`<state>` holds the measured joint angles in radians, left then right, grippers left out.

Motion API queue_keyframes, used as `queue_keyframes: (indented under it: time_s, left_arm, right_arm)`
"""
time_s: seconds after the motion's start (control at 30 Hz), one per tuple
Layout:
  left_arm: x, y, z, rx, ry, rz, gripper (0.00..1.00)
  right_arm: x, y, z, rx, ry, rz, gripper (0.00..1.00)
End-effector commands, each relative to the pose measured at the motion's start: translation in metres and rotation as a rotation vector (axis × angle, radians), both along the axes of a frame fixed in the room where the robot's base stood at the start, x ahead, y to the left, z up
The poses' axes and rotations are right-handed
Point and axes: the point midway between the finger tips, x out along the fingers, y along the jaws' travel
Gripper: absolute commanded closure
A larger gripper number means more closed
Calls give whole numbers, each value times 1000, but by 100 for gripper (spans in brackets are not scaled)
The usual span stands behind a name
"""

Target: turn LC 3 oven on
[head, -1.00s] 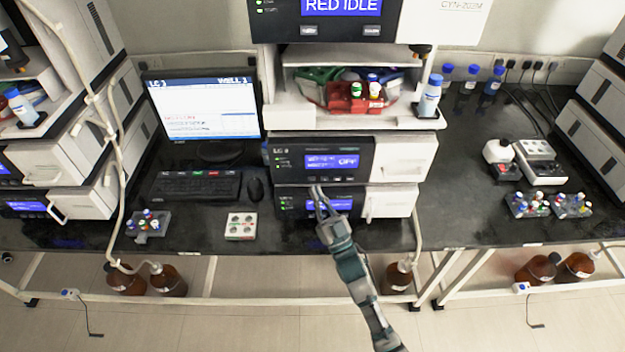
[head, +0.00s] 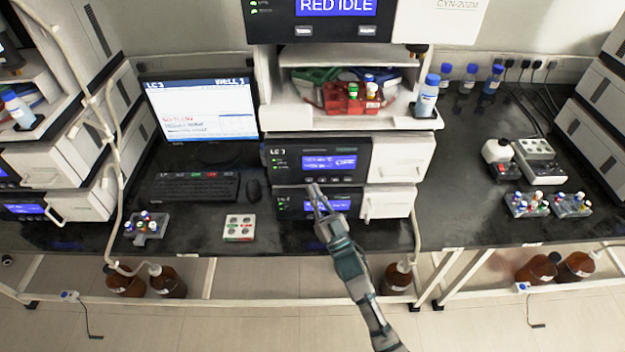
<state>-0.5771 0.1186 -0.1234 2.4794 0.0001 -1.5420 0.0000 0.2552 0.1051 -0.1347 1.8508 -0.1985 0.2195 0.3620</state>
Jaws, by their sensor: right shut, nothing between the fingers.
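The LC 3 oven module (head: 405,158) stands in the middle stack, with a dark front panel and a lit blue display (head: 328,162). The panel carries an "LC 3" label, green lights at its left and a row of small buttons (head: 335,179) under the display. My right gripper (head: 314,188) is shut and empty. My left gripper is not in view.
A lower module (head: 388,203) with its own blue display sits directly below, partly covered by my gripper. A monitor (head: 203,108), keyboard (head: 194,187) and mouse (head: 254,190) stand to the left. A red vial rack (head: 349,100) is on the shelf above.

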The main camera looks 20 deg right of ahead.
Motion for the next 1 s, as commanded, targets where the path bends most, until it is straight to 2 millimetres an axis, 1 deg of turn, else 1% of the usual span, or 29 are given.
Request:
queue_keyframes:
  time_s: [0.2, 0.57, 1.0]
  left_arm:
    - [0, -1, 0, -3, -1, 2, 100]
    - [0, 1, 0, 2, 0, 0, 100]
    - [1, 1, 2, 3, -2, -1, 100]
  right_arm:
    - [0, 3, 1, -2, 0, 1, 100]
    - [0, -2, 0, 2, -1, 0, 100]
    - [7, -8, 1, -1, 0, 1, 100]
